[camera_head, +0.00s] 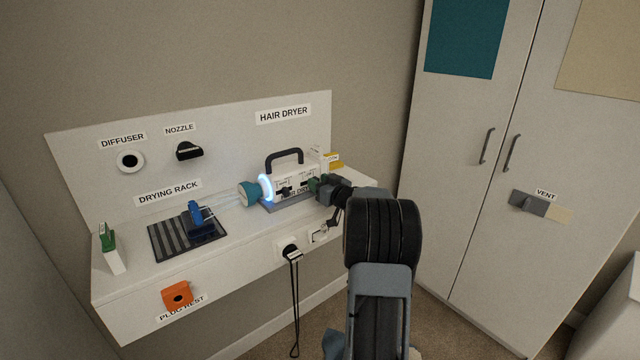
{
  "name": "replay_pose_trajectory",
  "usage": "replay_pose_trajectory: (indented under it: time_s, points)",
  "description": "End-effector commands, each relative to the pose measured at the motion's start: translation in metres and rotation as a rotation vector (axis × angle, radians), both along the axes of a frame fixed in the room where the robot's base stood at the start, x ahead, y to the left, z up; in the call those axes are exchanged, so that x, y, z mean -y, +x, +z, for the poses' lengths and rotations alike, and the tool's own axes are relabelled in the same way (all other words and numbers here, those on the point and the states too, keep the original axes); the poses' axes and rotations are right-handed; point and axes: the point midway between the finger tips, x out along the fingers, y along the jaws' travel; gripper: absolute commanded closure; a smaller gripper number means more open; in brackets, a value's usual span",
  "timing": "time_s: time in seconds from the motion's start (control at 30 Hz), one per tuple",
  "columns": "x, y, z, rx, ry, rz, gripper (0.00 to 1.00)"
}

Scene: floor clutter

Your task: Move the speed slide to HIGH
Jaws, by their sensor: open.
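The hair dryer (294,184) is a white box with a dark carry handle, standing on the shelf under the HAIR DRYER sign. Its left end has a glowing blue ring (266,187) and a teal nozzle piece (248,194). Its front panel has small dark controls (284,190); the speed slide is probably among them, but its labels and setting are too small to read. My gripper (316,186) is open at the right part of the dryer's front and hides some of it. I cannot tell whether it touches the dryer.
A blue item (199,214) stands on the dark drying rack (163,243). A green-and-white object (108,246) stands at the shelf's left end. A black plug (290,251) with a hanging cord and an orange plug rest (178,295) are on the shelf front. Cabinet doors (465,190) stand at right.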

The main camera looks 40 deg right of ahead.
Motion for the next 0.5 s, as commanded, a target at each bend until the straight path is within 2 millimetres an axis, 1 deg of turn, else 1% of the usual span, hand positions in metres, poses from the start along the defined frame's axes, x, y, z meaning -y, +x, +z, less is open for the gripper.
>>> replay_pose_trajectory:
  time_s: [0.13,0.23,0.37,0.5]
  points:
    - [0.001,-0.005,0.0,0.0,0.0,-0.001,0.57]
    - [0.001,-0.016,0.0,0.0,0.0,-0.002,0.57]
    - [0.002,-0.041,0.001,0.001,0.0,-0.004,0.57]
    - [0.003,-0.071,0.001,0.0,0.0,-0.004,0.57]
